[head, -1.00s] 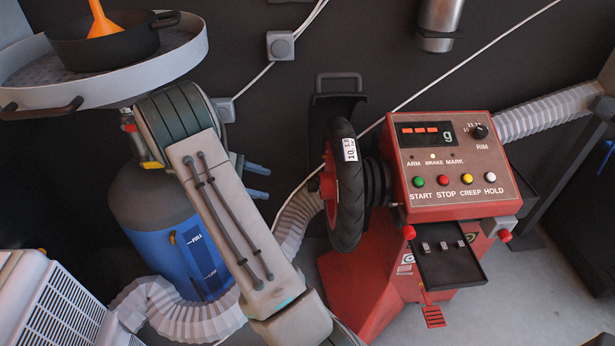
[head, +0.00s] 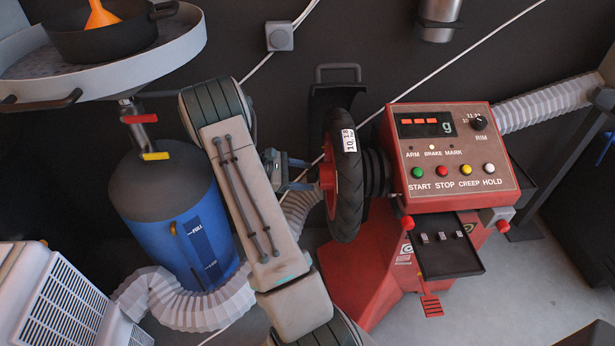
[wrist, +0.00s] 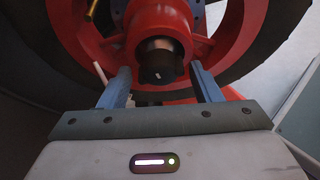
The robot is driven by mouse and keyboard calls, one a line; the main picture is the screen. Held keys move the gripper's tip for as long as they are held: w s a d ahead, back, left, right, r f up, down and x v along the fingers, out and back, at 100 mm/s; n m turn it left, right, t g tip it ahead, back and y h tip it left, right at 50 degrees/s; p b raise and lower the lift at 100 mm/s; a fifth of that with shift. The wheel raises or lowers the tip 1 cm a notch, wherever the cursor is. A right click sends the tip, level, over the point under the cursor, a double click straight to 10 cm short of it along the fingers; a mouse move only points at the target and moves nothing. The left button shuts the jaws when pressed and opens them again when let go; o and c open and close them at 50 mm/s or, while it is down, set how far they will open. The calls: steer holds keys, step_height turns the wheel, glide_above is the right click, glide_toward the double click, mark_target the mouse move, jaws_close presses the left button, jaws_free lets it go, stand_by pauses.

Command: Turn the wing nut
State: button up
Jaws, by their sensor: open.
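The wheel (head: 346,185) with a black tyre and red rim is mounted on the red balancing machine. In the wrist view, a dark round shaft end (wrist: 158,72) sits at the middle of the red hub (wrist: 160,18). Red lobes flank the shaft, but I cannot clearly tell the wing nut from the hub. My gripper (wrist: 160,76) is open, its two blue fingers spread either side of the shaft end with gaps between. In the head view, my gripper (head: 306,175) faces the wheel's left side. Contact there cannot be told.
The red machine (head: 452,165) has a button panel and a small dark tray (head: 445,262). A blue drum (head: 180,235) and a white ribbed hose (head: 190,305) stand at left. A round tray (head: 190,50) holding a black pan (head: 100,35) is at the upper left.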

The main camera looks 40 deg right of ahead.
steer(key=shift+s+d+f, duration=0.25)
steer(key=shift+s+d, duration=0.1)
steer(key=shift+d, duration=0.1)
steer(key=c, duration=1)
